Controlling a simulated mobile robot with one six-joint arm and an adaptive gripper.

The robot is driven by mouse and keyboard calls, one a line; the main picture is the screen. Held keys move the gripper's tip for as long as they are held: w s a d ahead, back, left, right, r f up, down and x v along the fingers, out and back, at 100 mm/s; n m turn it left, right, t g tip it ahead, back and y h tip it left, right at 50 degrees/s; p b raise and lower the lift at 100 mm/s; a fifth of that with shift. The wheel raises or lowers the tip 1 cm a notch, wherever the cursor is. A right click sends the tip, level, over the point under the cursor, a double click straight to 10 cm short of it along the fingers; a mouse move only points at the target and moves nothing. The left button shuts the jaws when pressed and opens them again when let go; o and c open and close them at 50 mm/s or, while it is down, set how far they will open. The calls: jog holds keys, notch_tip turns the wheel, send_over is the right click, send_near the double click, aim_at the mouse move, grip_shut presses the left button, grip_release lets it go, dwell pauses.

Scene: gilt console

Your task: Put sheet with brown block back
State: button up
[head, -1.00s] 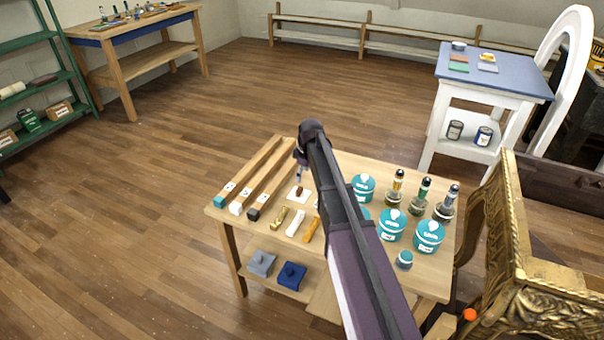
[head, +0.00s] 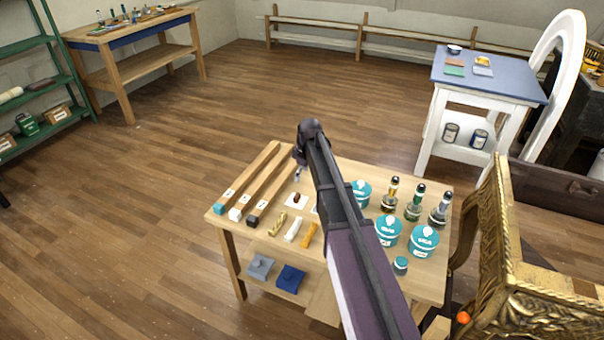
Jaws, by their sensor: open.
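The white sheet with a brown block (head: 291,205) lies on the light wooden table (head: 345,170), right of the long wooden bars. The small brown block sits on the sheet. My gripper (head: 297,179) is above and slightly behind the sheet in the head view, apart from it and empty. Its fingers are small here, but they look open. My arm crosses the table and hides part of its middle, including most of another pale piece just right of the sheet.
Several teal-lidded tubs (head: 424,240) and dark-capped bottles (head: 438,210) stand right of my arm. A gold piece, a white piece (head: 293,229) and an orange piece lie in front of the sheet. A gilt console (head: 500,250) stands close at right.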

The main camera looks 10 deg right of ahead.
jog(key=s+a+m+g+h, duration=0.1)
jog(key=s+m, duration=0.9)
jog(key=s, duration=1.8)
jog(key=shift+a+m, duration=0.2)
jog(key=shift+m, duration=0.2)
notch_tip(320, 180, up, 10)
jog(key=p, duration=1)
jog(key=shift+r+p, duration=0.25)
jog(key=shift+p, duration=0.1)
